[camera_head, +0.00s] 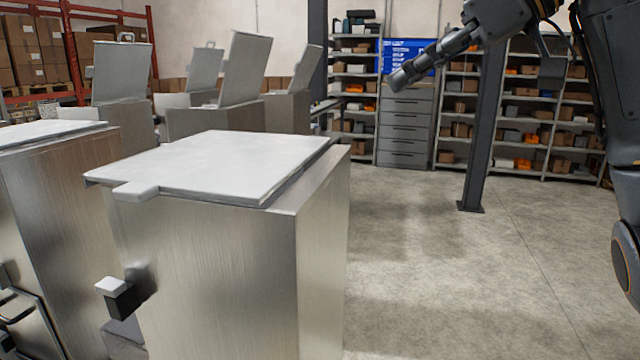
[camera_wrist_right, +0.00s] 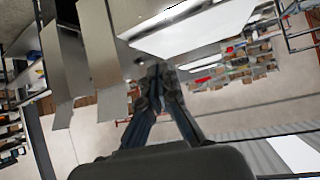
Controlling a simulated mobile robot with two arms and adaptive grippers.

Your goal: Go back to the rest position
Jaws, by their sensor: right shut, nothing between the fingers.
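My right gripper (camera_head: 402,78) is shut and empty. It is raised in the air at the upper right of the head view, apart from the dispensers, and points left and slightly down. In the right wrist view its two dark fingers (camera_wrist_right: 160,78) meet at the tips with nothing between them. The nearest metal dispenser (camera_head: 230,260) stands in front with its white lid (camera_head: 215,165) down on top. A white and black handle (camera_head: 120,295) sticks out of its front. My left gripper is not in view.
Another dispenser (camera_head: 65,215) with its lid down stands at the left. Several dispensers behind have lids standing up, such as a tall raised lid (camera_head: 245,70). A dark post (camera_head: 484,130) and stocked shelves (camera_head: 530,120) stand at the back. The concrete floor (camera_head: 450,270) at right is clear.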

